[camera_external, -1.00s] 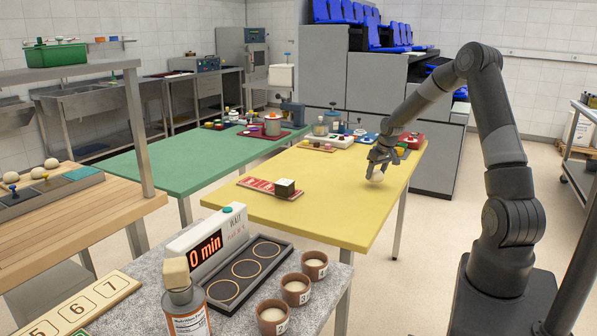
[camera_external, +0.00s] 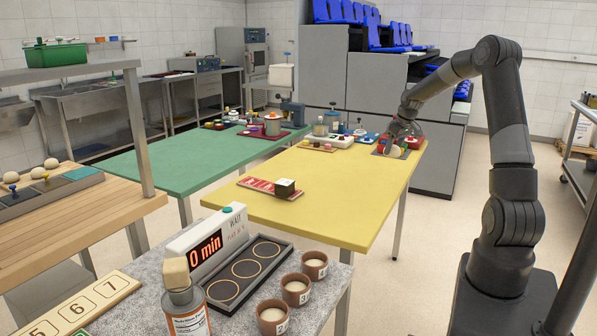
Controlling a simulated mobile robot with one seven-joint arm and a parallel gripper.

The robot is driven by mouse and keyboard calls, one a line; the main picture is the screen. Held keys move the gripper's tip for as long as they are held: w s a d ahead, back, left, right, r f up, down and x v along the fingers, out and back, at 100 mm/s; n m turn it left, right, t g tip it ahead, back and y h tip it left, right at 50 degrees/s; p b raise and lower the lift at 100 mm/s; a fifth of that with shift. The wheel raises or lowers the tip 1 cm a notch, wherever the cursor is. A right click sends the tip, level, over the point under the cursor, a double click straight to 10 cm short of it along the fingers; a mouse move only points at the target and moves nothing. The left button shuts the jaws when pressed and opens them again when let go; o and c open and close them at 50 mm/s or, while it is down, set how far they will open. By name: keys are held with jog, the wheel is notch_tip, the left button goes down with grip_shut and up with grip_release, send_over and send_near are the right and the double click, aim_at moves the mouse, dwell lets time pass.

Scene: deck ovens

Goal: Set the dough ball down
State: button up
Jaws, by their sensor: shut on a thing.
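My gripper (camera_external: 395,147) is over the back right corner of the yellow table (camera_external: 330,200). It is shut on a pale dough ball (camera_external: 395,151), small in this view and partly hidden by the fingers. Blue and red things lie right by it. I cannot tell whether the ball touches what is beneath it.
The table's middle and front are clear. More pale balls (camera_external: 51,163) sit at far left.

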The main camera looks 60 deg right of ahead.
jog(key=w+n, duration=0.1)
jog(key=w, duration=0.4)
jog(key=w+d+n, duration=0.1)
jog(key=w, duration=0.5)
jog(key=w+n+y, duration=0.1)
jog(key=w+n, duration=0.1)
jog(key=w, duration=0.4)
jog(key=shift+w+d+f, duration=0.1)
jog(key=shift+d+f, duration=0.1)
jog(key=shift+d, duration=0.15)
jog(key=w+a+f, duration=0.2)
jog(key=w, duration=0.1)
jog(key=w+a+f, duration=0.1)
jog(key=w+f, duration=0.1)
jog(key=w, duration=0.2)
jog(key=w+a+f, duration=0.2)
jog(key=w+f, duration=0.1)
jog(key=w, duration=0.1)
jog(key=shift+w+a, duration=0.15)
jog(key=shift+a, duration=0.2)
jog(key=shift+f, duration=2.1)
jog(key=o, duration=0.9)
jog(key=shift+f, duration=0.15)
jog(key=shift+o, duration=0.2)
